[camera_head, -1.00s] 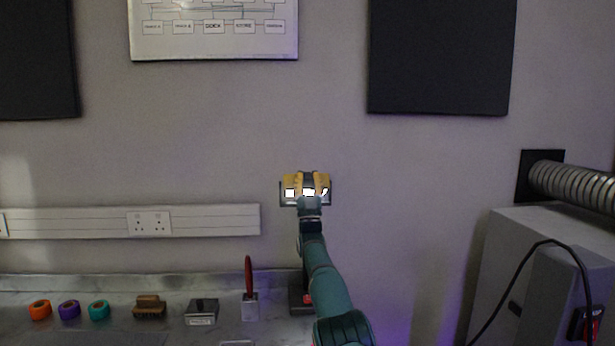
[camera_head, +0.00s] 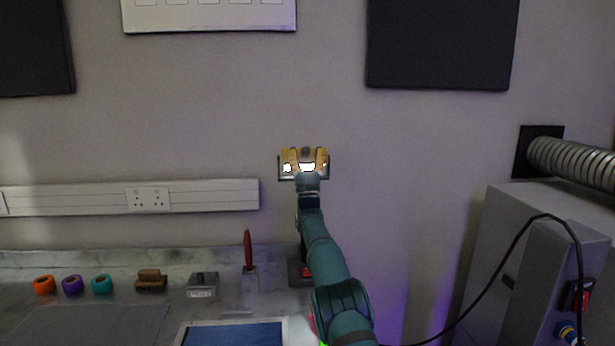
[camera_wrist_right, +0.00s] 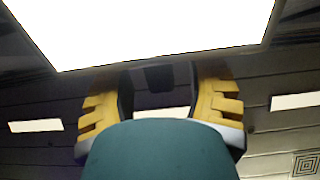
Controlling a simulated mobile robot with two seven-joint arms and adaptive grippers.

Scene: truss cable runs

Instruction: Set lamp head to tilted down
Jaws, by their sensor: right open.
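The lamp head (camera_head: 287,168) is a dark-framed panel with a bright white face, raised in front of the wall. Its lit face fills the top of the right wrist view (camera_wrist_right: 150,30). My right gripper (camera_head: 305,157) has yellow fingers spread apart with nothing between them. In the head view it overlaps the middle of the lamp head. In the wrist view its fingers reach up to the panel's near edge; I cannot tell whether they touch. A dark base with a red part (camera_head: 306,271) stands on the bench below, partly behind my arm. My left gripper is out of view.
The bench holds orange, purple and teal rings (camera_head: 72,285), a brush (camera_head: 151,280), a small metal box (camera_head: 202,286), a red-handled tool (camera_head: 248,250) and a tablet (camera_head: 232,333). A grey cabinet (camera_head: 490,250) with a black cable stands at right.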

